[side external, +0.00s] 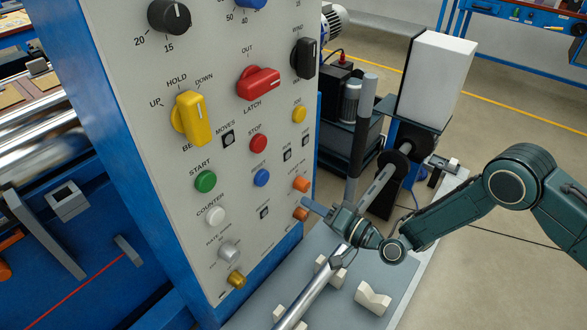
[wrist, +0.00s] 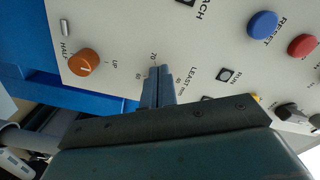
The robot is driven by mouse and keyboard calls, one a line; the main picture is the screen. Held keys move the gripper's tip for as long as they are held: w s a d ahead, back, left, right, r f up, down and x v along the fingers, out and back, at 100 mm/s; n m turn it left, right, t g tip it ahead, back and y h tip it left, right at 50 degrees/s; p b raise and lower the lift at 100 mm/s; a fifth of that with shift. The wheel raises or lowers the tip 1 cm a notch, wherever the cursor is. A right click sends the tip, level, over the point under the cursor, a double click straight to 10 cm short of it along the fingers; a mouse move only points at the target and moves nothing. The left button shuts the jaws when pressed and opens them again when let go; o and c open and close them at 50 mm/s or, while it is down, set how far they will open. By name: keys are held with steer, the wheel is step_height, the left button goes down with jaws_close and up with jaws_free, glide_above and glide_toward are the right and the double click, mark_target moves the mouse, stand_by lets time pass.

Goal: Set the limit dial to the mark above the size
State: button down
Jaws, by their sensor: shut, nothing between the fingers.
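My gripper (side external: 312,206) is shut and empty, with its blue fingers close against the lower right part of the grey control panel (side external: 222,130). The tips point toward the 70. Any dial at this scale is hidden behind the fingers, so its setting cannot be read. I cannot tell whether the fingers touch the panel.
An orange knob (wrist: 83,63) marked UP sits left of the fingers. A blue button (wrist: 263,25) and red button (wrist: 302,45) lie to the right. A metal bar (side external: 318,294) and pale V-blocks (side external: 372,298) lie on the bench below my gripper.

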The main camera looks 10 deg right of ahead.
steer(key=shift+v, duration=2)
step_height(320, 180, up, 15)
steer(key=n+g+y, duration=0.1)
steer(key=n+g, duration=0.3)
steer(key=n, duration=0.2)
steer(key=s+d+r+n+g+h, duration=0.25)
steer(key=s+d+r, duration=0.25)
steer(key=d+r, duration=0.55)
steer(key=s+d+r+m+h, duration=0.1)
steer(key=s+d+r+h, duration=0.25)
steer(key=s+d, duration=0.4)
steer(key=s+d+r+m+h, duration=0.1)
steer(key=s+d+r+h, duration=0.1)
steer(key=s+d+h, duration=0.35)
steer(key=s+d+m+h, duration=0.2)
steer(key=s+d+m, duration=0.1)
steer(key=s+d, duration=0.9)
steer(key=shift+s+d+f+g, duration=0.35)
steer(key=shift+s+f, duration=0.1)
steer(key=shift+s, duration=1.35)
steer(key=shift+m, duration=0.25)
